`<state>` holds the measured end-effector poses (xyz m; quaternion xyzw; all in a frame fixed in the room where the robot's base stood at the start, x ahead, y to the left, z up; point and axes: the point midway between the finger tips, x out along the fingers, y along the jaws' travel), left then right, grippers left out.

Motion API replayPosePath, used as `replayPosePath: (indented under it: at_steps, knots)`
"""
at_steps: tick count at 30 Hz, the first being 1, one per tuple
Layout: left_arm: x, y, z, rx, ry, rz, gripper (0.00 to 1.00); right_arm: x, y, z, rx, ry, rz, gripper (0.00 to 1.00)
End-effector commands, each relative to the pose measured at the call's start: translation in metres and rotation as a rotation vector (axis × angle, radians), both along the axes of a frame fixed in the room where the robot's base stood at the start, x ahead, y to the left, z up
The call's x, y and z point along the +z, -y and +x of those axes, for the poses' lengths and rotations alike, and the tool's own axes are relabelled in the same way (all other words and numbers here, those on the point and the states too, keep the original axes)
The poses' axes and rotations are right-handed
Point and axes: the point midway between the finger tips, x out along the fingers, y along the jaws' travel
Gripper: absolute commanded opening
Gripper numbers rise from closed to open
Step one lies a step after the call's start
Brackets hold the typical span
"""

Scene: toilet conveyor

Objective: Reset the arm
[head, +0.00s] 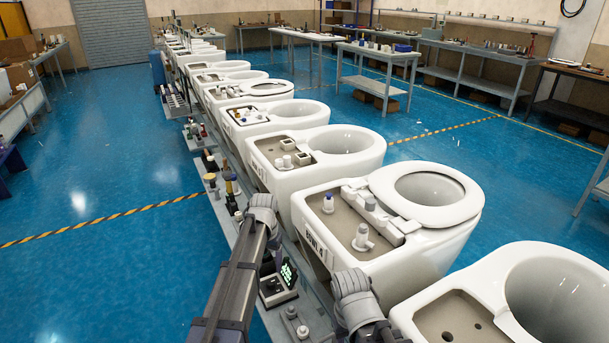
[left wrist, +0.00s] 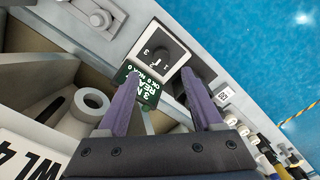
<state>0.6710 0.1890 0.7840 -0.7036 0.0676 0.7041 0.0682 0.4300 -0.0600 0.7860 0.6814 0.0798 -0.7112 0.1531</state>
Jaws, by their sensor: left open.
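My left arm (head: 234,288) reaches in from the bottom left of the head view. It stretches over the narrow bench beside the row of toilets. My left gripper (left wrist: 161,76) is open in the left wrist view, its two purple fingers apart with nothing held between them. Its fingertips are over a small control box with a green-lettered display (left wrist: 147,85) and a black rotary knob (left wrist: 160,55). I cannot tell whether they touch it. The same display (head: 288,272) shows beside the arm in the head view. A grey joint of mine shows at bottom centre; my right gripper is not visible.
White toilets stand in a long row, the near one (head: 432,252) marked BOWL 4, close right of my left arm. Small bottles and fittings (head: 228,190) line the bench ahead. The blue floor (head: 110,270) at left is clear. Worktables (head: 385,63) stand at the back.

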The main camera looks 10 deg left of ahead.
Motion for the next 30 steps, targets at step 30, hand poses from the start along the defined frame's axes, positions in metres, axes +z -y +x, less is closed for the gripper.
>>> replayPosePath:
  at_steps: [30]
  knots:
    - [0.097, 0.129, -0.241, -0.138, -0.031, 0.107, 0.68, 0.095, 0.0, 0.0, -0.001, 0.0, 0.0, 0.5]
